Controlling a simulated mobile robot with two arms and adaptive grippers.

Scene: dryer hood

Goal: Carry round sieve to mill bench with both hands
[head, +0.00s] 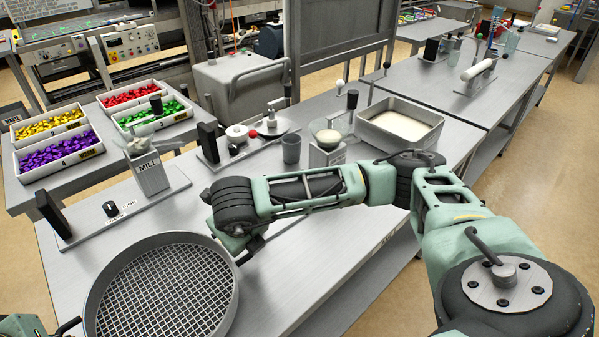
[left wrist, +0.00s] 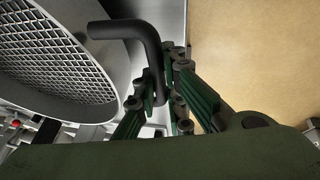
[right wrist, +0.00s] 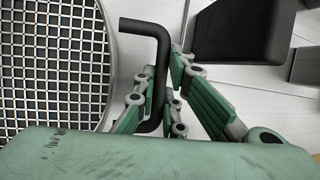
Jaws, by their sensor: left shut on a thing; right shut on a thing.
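The round sieve (head: 160,288), a grey ring with a wire mesh, is at the lower left of the head view, over the near end of the mill bench (head: 290,270). I cannot tell whether it touches the bench top. My left gripper (left wrist: 160,92) is shut on one black bent handle (left wrist: 128,29) of the sieve; in the head view only a bit of that arm shows at the lower left. My right gripper (right wrist: 162,88) is shut on the opposite black handle (right wrist: 157,50). In the head view my right gripper (head: 246,254) is partly hidden by its own wrist.
The mill (head: 150,172) stands on its base just beyond the sieve. A grey cup (head: 291,149), a glass-topped device (head: 328,140) and a metal tray of pale powder (head: 400,124) stand farther along. Bins of coloured pieces (head: 60,155) are at the left.

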